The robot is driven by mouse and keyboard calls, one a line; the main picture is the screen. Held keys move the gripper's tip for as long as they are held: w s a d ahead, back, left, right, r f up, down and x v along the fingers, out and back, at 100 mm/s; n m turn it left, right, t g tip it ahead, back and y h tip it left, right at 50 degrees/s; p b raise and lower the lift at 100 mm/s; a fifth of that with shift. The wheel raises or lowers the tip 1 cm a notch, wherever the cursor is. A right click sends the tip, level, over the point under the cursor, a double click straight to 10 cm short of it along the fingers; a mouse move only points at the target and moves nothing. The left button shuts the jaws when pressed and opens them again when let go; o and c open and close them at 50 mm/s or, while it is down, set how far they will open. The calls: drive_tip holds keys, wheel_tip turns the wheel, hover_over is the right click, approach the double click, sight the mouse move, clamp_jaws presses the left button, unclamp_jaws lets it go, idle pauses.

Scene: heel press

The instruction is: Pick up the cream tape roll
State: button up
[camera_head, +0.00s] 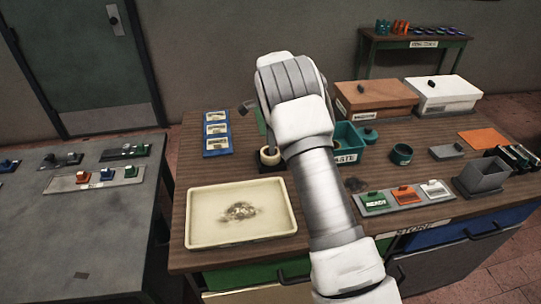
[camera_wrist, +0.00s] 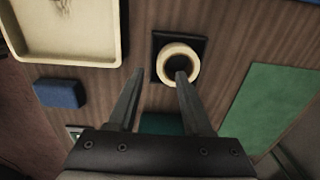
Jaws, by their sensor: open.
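The cream tape roll (camera_head: 270,157) is a small ring at the table's middle, just left of my arm in the head view. In the wrist view the cream tape roll (camera_wrist: 172,49) sits on a dark square base (camera_wrist: 158,46), its round hole facing the camera. My gripper (camera_wrist: 160,72) is open and empty, with its two fingers apart. The right fingertip overlaps the roll's hole in the wrist view; the left fingertip shows to the left of the roll. I cannot tell how far the fingertips are from it. My arm hides part of the gripper in the head view.
A cream tray (camera_head: 215,242) lies to the front left of the roll. Blue labelled cards (camera_head: 216,133) lie behind it. Bare wood surrounds the dark base.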

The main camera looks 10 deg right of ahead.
drive_tip(key=shift+w+d+f+p, duration=0.15)
drive_tip(key=shift+f+p, duration=0.1)
drive_tip(key=shift+f, duration=1.25)
drive_tip(key=shift+s+d+f+p, duration=0.15)
drive_tip(key=shift+f+p, duration=0.1)
drive_tip(key=shift+f, duration=1.25)
drive_tip(key=shift+w, duration=0.1)
clamp_jaws()
